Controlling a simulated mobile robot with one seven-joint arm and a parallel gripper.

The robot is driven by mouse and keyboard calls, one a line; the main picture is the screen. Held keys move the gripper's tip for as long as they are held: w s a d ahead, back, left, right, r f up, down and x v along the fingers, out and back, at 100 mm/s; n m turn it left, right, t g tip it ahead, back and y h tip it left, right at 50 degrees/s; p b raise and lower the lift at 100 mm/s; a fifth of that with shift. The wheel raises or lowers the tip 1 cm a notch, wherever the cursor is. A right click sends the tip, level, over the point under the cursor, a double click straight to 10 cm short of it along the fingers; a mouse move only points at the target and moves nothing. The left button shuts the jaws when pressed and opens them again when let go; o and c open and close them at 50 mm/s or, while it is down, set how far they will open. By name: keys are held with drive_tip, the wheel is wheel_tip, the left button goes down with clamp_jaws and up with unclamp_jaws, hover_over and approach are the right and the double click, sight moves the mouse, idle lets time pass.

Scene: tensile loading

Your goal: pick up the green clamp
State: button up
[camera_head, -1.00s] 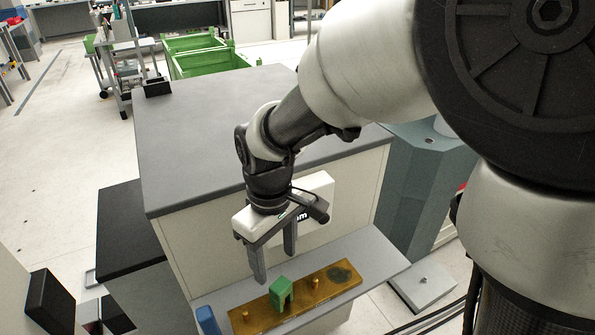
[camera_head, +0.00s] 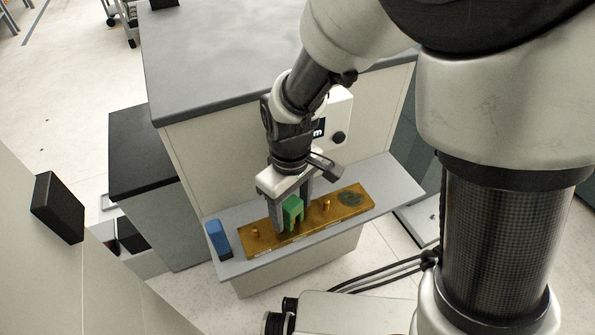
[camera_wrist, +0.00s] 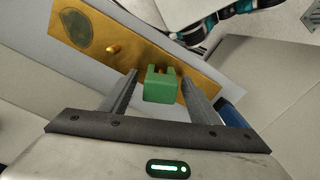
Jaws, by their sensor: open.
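The green clamp (camera_head: 292,210) stands upright on a brass-coloured plate (camera_head: 262,240), between two small pegs. In the wrist view the green clamp (camera_wrist: 160,86) sits between the two fingers, with a gap showing on each side. My gripper (camera_head: 291,212) is open and reaches down over the plate, its fingers on either side of the clamp. The left finger in the head view hides part of the clamp's edge. I cannot tell whether either finger touches it.
The plate lies on a narrow grey shelf (camera_head: 400,180) in front of a white cabinet with a grey top (camera_head: 210,70). A blue block (camera_head: 217,238) stands at the shelf's left end. Brass pegs (camera_head: 326,204) rise from the plate. A black-topped cabinet (camera_head: 150,145) is left.

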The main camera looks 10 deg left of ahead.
drive_tip(key=c, duration=1.3)
drive_tip(key=shift+o, duration=0.2)
drive_tip(key=shift+r, duration=0.1)
drive_tip(key=shift+r, duration=0.1)
